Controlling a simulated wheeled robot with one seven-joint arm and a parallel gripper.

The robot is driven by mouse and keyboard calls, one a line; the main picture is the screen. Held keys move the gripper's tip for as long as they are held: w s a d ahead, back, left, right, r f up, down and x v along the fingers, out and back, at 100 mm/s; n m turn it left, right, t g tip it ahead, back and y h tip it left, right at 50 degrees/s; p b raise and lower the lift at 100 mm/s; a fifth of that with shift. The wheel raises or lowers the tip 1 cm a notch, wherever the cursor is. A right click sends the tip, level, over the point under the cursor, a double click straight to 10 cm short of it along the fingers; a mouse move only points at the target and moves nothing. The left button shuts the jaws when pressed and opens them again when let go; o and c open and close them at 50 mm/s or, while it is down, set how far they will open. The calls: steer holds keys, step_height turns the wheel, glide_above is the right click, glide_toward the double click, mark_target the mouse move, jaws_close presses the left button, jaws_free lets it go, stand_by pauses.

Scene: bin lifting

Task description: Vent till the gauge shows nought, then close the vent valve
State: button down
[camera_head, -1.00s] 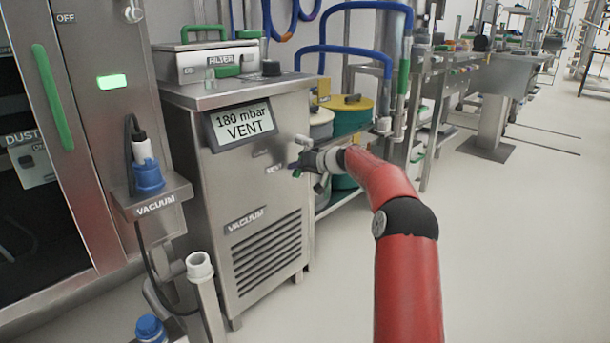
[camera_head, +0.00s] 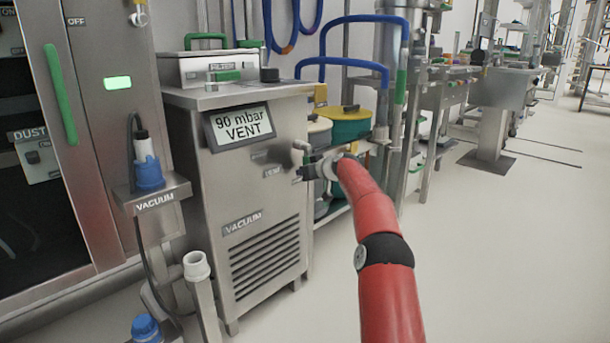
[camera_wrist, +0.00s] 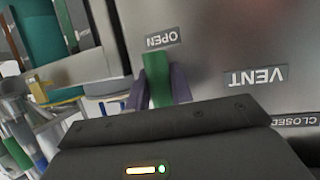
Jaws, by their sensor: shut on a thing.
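The gauge display (camera_head: 240,127) on the steel vacuum unit (camera_head: 206,180) reads 90 mbar with VENT under it. In the wrist view the green vent valve handle (camera_wrist: 156,72) stands between my gripper's purple fingers (camera_wrist: 160,86), which are shut on it. The handle points at the OPEN label (camera_wrist: 161,39). The VENT label (camera_wrist: 256,77) and the CLOSED label (camera_wrist: 298,119) lie to the right, all upside down in this view.
A filter box (camera_head: 210,70) sits on top of the unit. A blue-capped vacuum fitting (camera_head: 149,172) stands on a bracket at left. A yellow-lidded green drum (camera_head: 346,124) is behind my arm. The floor (camera_head: 490,250) at right is clear.

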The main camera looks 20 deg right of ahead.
steer(key=shift+d, duration=0.15)
steer(key=c, duration=1.2)
jaws_free()
steer(key=shift+c, duration=0.2)
steer(key=b+v, duration=0.1)
steer(key=v, duration=0.6)
steer(key=shift+s, duration=0.35)
steer(key=shift+r, duration=0.15)
